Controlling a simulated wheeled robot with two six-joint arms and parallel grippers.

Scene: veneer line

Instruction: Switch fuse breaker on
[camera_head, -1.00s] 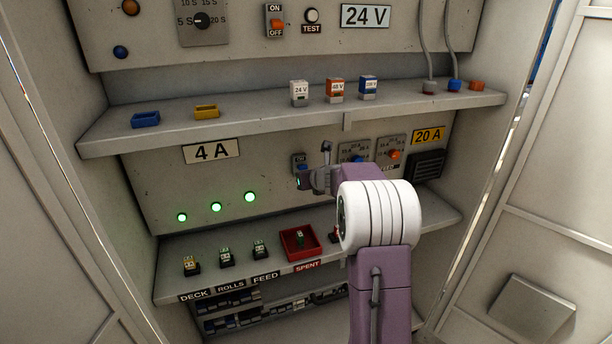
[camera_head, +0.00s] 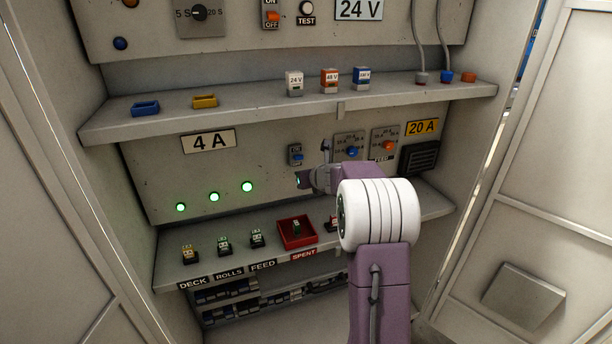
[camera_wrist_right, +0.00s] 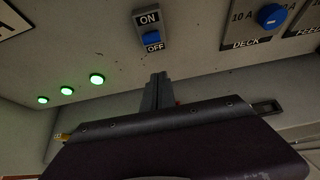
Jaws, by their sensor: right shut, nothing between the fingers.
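The fuse breaker (camera_head: 296,154) is a small grey switch with a blue lever on the lower panel, right of the 4 A label. In the right wrist view the breaker's blue lever (camera_wrist_right: 152,38) sits low, close to the OFF label, with a gap below the ON label. My right gripper (camera_head: 304,180) is shut and empty, just below the breaker. In the right wrist view its closed fingers (camera_wrist_right: 160,85) point up toward the switch and appear apart from it. My left gripper is not in view.
Two dials (camera_head: 350,148) stand right of the breaker. Three green lamps (camera_head: 214,197) glow at its left. A shelf (camera_head: 255,112) with coloured blocks juts out above. Below, a lower shelf (camera_head: 214,266) carries small fuses and a red tray (camera_head: 284,240).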

